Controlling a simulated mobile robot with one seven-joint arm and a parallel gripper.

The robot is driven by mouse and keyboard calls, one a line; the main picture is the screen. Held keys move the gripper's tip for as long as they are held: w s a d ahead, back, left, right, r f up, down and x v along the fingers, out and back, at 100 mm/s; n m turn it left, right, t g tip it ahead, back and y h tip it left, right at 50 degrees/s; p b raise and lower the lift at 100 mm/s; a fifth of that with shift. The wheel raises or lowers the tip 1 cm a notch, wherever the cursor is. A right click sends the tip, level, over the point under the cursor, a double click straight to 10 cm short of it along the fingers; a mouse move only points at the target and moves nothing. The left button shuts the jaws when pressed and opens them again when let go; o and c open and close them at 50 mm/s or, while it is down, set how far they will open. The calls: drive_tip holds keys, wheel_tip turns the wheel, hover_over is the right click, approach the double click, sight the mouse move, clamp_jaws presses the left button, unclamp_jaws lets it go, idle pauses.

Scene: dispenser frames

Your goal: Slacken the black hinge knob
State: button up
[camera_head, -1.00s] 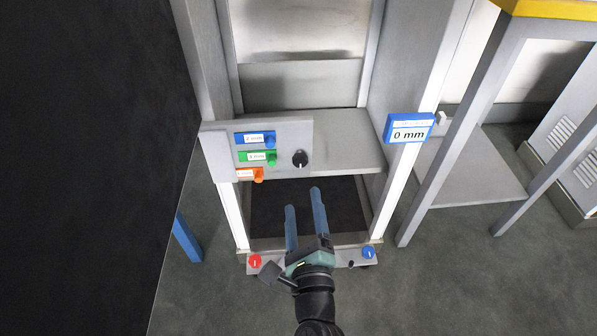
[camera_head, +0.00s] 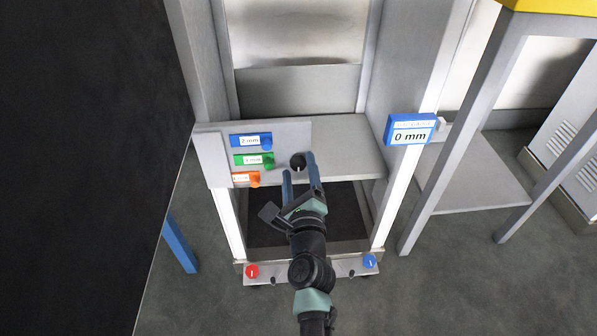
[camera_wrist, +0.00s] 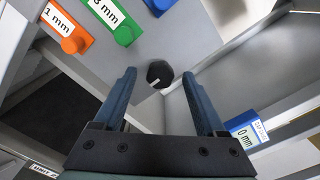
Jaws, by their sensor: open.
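The black hinge knob (camera_head: 298,161) is a round knob with a white mark, on the right part of the grey panel (camera_head: 290,133) of the dispenser frame. In the wrist view the knob (camera_wrist: 159,74) lies beyond and between my two fingertips, a little above their line. My gripper (camera_head: 299,163) has two blue fingers spread apart with nothing between them. In the head view its fingertips are close to the knob and slightly below it. In the wrist view my gripper (camera_wrist: 160,75) shows both fingers clear of the knob; whether they reach around it cannot be told.
Blue (camera_head: 267,143), green (camera_head: 268,161) and orange (camera_head: 254,179) knobs with mm labels sit left of the black knob. A blue "0 mm" display (camera_head: 410,129) is on the right post. Red (camera_head: 252,271) and blue (camera_head: 369,261) knobs sit on the bottom bar.

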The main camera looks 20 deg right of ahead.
drive_tip(key=shift+w+d, duration=0.15)
drive_tip(key=shift+w, duration=0.3)
clamp_jaws()
